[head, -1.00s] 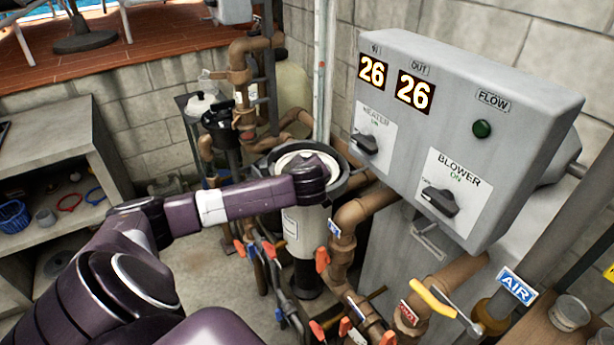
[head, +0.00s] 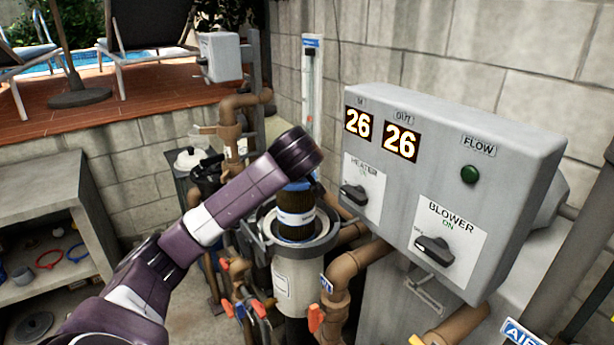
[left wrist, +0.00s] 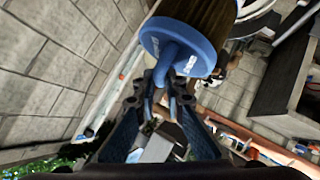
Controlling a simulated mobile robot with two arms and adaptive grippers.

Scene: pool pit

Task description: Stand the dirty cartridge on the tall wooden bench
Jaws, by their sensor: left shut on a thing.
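The dirty cartridge (head: 296,218), dark brown with a pale band and blue top, stands upright, partly above the round mouth of the pale filter housing (head: 300,283). Whether its lower end is still inside the housing I cannot tell. In the left wrist view its blue end cap (left wrist: 184,45) and dark pleated body (left wrist: 205,12) fill the top. My left gripper (left wrist: 172,82) is shut on the cap's blue handle. In the head view my left wrist hides the fingers. My right gripper is out of view. I cannot make out the tall wooden bench now.
The grey control box (head: 450,180) stands close right of the cartridge. Brown pipes (head: 350,275) run beside the housing, and a clear tube (head: 311,90) rises behind it. A concrete shelf (head: 45,220) is at left. Bare floor (head: 190,285) lies between shelf and pipes.

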